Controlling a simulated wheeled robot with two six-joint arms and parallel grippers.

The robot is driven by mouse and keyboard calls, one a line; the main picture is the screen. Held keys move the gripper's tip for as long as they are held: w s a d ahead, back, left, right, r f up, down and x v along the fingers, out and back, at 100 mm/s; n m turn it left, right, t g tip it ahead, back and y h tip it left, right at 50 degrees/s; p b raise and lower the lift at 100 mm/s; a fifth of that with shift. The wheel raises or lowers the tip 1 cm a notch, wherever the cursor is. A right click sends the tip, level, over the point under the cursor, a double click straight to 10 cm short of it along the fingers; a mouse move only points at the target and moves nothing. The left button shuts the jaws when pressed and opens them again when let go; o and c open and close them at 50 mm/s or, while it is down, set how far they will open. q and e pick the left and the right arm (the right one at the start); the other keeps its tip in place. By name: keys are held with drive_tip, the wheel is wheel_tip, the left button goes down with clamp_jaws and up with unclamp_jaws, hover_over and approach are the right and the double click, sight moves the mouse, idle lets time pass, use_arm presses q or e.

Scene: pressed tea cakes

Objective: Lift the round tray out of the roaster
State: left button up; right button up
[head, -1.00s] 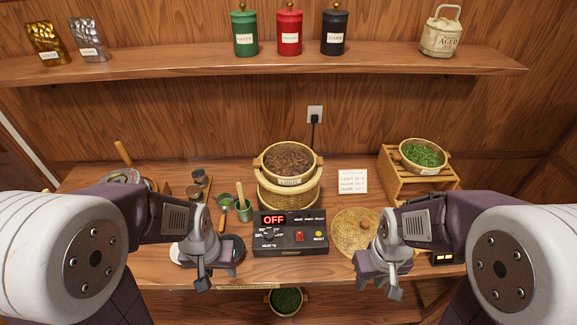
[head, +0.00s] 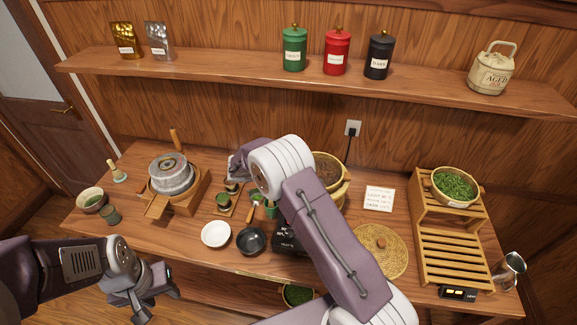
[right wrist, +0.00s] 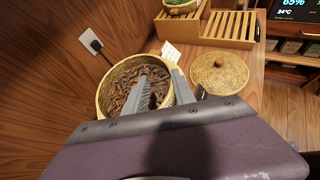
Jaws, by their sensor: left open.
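The round woven tray of dark leaves (head: 328,168) sits on top of the roaster (head: 341,194) in the head view, partly hidden by my right arm. In the right wrist view the tray (right wrist: 106,88) fills the middle left. My right gripper (right wrist: 162,80) has its fingers apart at the tray's right side, one over the leaves and one near the rim; whether they touch it I cannot tell. The head view hides this gripper behind my arm. My left gripper (head: 146,300) is open and empty, low at the left, in front of the table.
A woven lid (head: 380,250) lies right of the roaster. A wooden rack (head: 450,245) with a basket of green leaves (head: 455,185) stands further right. A stone mill (head: 171,175), a white bowl (head: 215,234) and a dark bowl (head: 251,240) are on the left. A wall plug (head: 352,128) is behind.

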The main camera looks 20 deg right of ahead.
sight(330, 186)
drive_tip(key=shift+s+a+f+n, duration=0.3)
drive_tip(key=shift+a+f, duration=0.2)
drive_tip(key=shift+f, duration=0.05)
drive_tip(key=shift+s+a+f+p, duration=0.15)
drive_tip(key=shift+s+f+p, duration=0.1)
drive_tip(key=shift+p, duration=0.2)
drive_tip(key=shift+w, duration=0.1)
drive_tip(key=shift+d+f, duration=0.1)
drive_tip(key=shift+d, duration=0.2)
drive_tip(key=p+x, duration=0.2)
drive_tip(key=x, duration=0.1)
drive_tip(key=shift+d, duration=0.15)
drive_tip(key=shift+d+f, duration=0.1)
drive_tip(key=shift+f, duration=0.05)
drive_tip(key=d+p, duration=0.2)
drive_tip(key=shift+s+d+f+p, duration=0.2)
drive_tip(key=shift+s+f+p, duration=0.05)
drive_tip(key=shift+f+p, duration=0.1)
drive_tip(key=shift+f+x, duration=0.25)
drive_tip(key=shift+x, duration=0.95)
drive_tip(key=shift+w+f, duration=0.1)
drive_tip(key=shift+f, duration=0.1)
use_arm(q)
wheel_tip(330, 186, up, 7)
use_arm(e)
drive_tip(key=shift+a, duration=0.1)
clamp_jaws()
use_arm(q)
drive_tip(key=shift+d+f, duration=0.1)
drive_tip(key=shift+d, duration=0.05)
